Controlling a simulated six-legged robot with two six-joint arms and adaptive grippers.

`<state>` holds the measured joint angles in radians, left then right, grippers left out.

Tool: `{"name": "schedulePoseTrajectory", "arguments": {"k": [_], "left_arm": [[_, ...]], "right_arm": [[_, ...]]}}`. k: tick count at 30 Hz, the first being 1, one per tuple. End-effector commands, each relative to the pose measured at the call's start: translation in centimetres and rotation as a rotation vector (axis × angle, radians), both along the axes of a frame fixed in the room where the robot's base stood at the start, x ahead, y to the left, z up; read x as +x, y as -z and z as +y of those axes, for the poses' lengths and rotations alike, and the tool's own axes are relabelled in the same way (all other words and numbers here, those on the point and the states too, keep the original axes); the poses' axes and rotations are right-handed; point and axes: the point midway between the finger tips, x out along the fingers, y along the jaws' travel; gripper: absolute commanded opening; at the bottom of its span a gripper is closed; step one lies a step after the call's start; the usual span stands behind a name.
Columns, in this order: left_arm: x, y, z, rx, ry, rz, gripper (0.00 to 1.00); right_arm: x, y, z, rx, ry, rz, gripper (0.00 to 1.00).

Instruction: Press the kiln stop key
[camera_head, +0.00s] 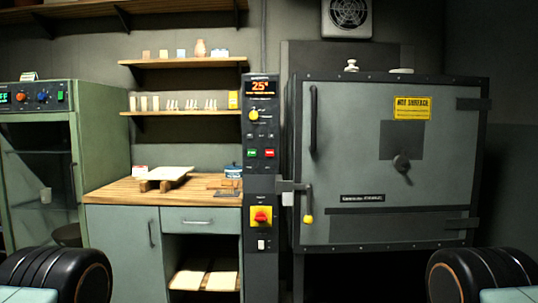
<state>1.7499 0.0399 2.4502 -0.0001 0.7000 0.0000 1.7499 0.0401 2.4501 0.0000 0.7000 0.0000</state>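The kiln (345,165) is a large grey-green box with its door closed, on the right. Its dark control column (262,185) stands at the door's left side. A lit orange display (261,86) is at the column's top, with a yellow knob (253,115) below it. Under that sit a green key (251,153) and a red key (269,153), side by side; their lettering is too small to read. Lower down is a red rotary switch (261,216) on a yellow plate. Neither gripper shows; nothing touches the column.
A wooden-topped counter (105,193) with a board and a blue pot (233,170) stands left of the column. A green cabinet (100,130) is at far left. The kiln door has a yellow-tipped latch handle (308,205) close to the column.

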Motion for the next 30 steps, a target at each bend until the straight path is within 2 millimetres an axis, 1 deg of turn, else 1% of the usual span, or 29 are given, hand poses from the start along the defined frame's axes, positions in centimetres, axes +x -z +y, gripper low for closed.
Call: {"name": "schedulePoseTrajectory", "arguments": {"k": [3, 17, 30], "left_arm": [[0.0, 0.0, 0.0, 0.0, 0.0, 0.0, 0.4], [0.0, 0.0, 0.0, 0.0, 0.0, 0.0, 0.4], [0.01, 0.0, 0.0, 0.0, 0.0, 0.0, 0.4]], "right_arm": [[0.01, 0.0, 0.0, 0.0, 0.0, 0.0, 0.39], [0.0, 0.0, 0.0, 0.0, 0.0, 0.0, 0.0], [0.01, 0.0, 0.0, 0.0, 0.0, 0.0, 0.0]]}}
